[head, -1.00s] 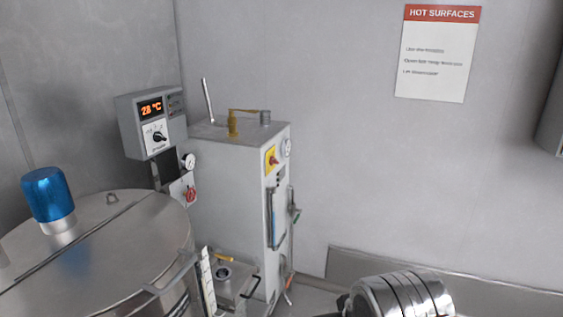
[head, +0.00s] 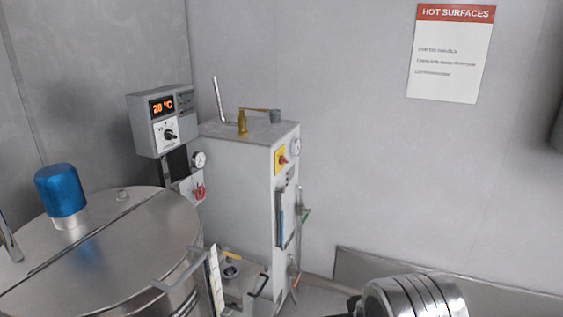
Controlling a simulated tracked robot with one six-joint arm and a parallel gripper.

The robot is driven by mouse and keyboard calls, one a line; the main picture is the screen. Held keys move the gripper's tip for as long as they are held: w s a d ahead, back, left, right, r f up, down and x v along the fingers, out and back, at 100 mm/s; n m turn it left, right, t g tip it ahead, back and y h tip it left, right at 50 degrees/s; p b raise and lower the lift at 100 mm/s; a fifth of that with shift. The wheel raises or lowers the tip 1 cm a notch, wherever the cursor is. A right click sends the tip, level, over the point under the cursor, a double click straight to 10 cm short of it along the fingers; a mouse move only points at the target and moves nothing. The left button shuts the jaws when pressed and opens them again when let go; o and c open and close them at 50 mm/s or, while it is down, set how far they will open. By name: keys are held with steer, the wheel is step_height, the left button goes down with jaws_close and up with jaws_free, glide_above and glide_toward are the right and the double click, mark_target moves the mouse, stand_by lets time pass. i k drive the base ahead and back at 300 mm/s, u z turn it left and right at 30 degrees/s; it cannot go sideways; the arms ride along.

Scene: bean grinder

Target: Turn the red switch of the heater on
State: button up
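The heater, a tall light-grey cabinet (head: 235,200), stands against the back wall left of centre. A red switch (head: 282,160) on a yellow plate sits high on its right-hand face, beside a round gauge (head: 297,146). The exact angle of the switch is too small to read. A second red knob (head: 200,192) sits on a pale plate below the grey control box (head: 164,118), which reads about 28 °C. My gripper does not show. A banded metal cylinder (head: 415,297) at the bottom edge seems to be part of my arm, well below and right of the switch.
A large steel drum with a flat lid (head: 110,245) and a blue cap (head: 61,190) fills the lower left. A brass valve (head: 242,122) and an upright lever (head: 218,98) stand on the heater's top. The wall right of it is bare except for a "HOT SURFACES" sign (head: 450,55).

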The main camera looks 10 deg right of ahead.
mark_target(282, 160)
steer(key=z, duration=1.95)
steer(key=i, duration=2.15)
steer(key=u, duration=0.1)
